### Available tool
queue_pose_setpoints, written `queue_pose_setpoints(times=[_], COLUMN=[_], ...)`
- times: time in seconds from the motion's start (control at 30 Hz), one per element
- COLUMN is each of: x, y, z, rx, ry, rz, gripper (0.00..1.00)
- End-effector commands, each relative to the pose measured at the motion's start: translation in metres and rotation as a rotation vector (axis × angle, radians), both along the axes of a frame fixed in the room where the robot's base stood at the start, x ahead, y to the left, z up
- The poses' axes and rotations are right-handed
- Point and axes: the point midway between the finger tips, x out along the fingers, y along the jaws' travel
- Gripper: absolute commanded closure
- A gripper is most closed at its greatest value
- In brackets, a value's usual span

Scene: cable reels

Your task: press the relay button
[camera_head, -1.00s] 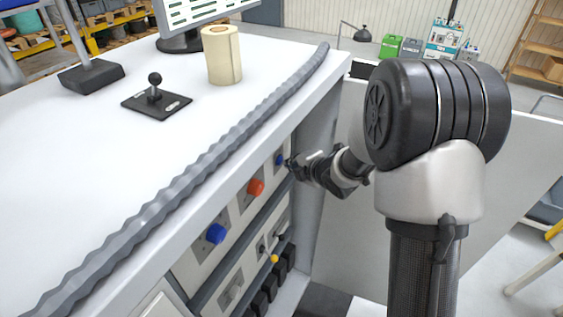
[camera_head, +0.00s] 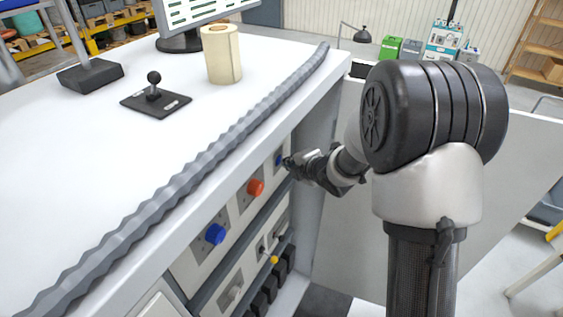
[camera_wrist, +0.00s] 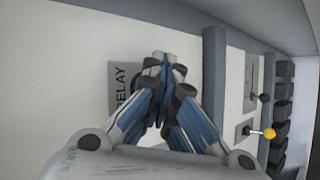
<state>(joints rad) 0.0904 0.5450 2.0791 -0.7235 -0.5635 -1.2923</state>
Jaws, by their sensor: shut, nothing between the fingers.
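A small blue button (camera_head: 279,160) is at the far end of the upper panel row under the bench top in the head view. My gripper (camera_head: 288,163) is shut and empty, with its tip right at this button. I cannot tell whether they touch. In the wrist view a grey plate marked "RELAY" (camera_wrist: 121,80) lies behind the closed fingers (camera_wrist: 163,68), which hide most of the button there.
An orange-red button (camera_head: 255,187) and a larger blue button (camera_head: 215,233) sit nearer on the same row. Below are toggles, one with a yellow tip (camera_wrist: 269,133), and several black blocks (camera_wrist: 281,108). The bench top (camera_head: 80,170) overhangs the panel, with a grey ribbed hose (camera_head: 190,180) along its edge.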

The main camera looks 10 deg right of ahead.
Motion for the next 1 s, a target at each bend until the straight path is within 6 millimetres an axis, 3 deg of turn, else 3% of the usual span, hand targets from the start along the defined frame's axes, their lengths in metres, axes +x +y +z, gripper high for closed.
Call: queue_pose_setpoints(times=[1.0], x=[-0.013], y=[-0.018], z=[0.0], rx=[0.0], ry=[0.0], rz=[-0.001], gripper=[1.0])
